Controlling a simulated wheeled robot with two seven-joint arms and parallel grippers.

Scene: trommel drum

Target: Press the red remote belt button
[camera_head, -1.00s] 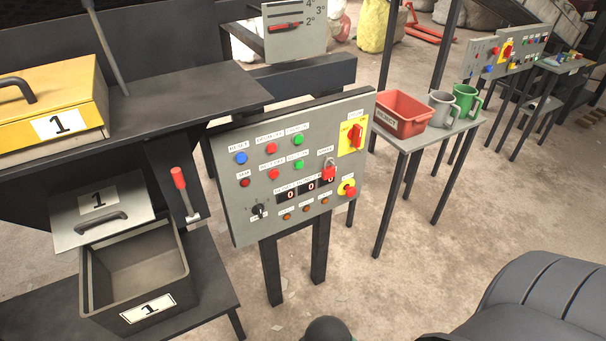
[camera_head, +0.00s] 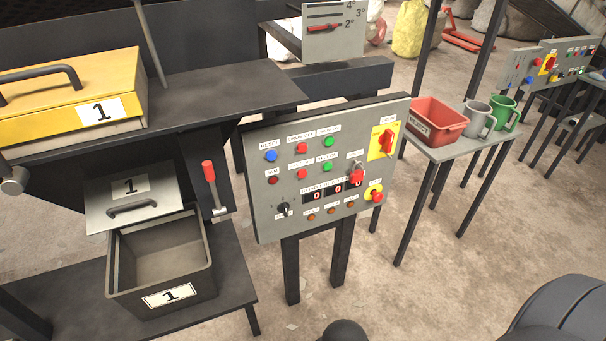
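A grey control panel (camera_head: 330,165) stands on two dark legs in the middle. A blue button (camera_head: 270,156) and a red button (camera_head: 302,149) sit with a green one (camera_head: 328,141) in its top row. The row below has a dark red button (camera_head: 272,180), a brighter red button (camera_head: 302,174) and a green one (camera_head: 327,167). The small labels are too blurred to read surely, so I cannot tell which red button is the remote belt one. Neither of my grippers shows.
A side table (camera_head: 450,149) holds a red bin (camera_head: 437,122) and mugs. Another panel (camera_head: 550,62) stands behind.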

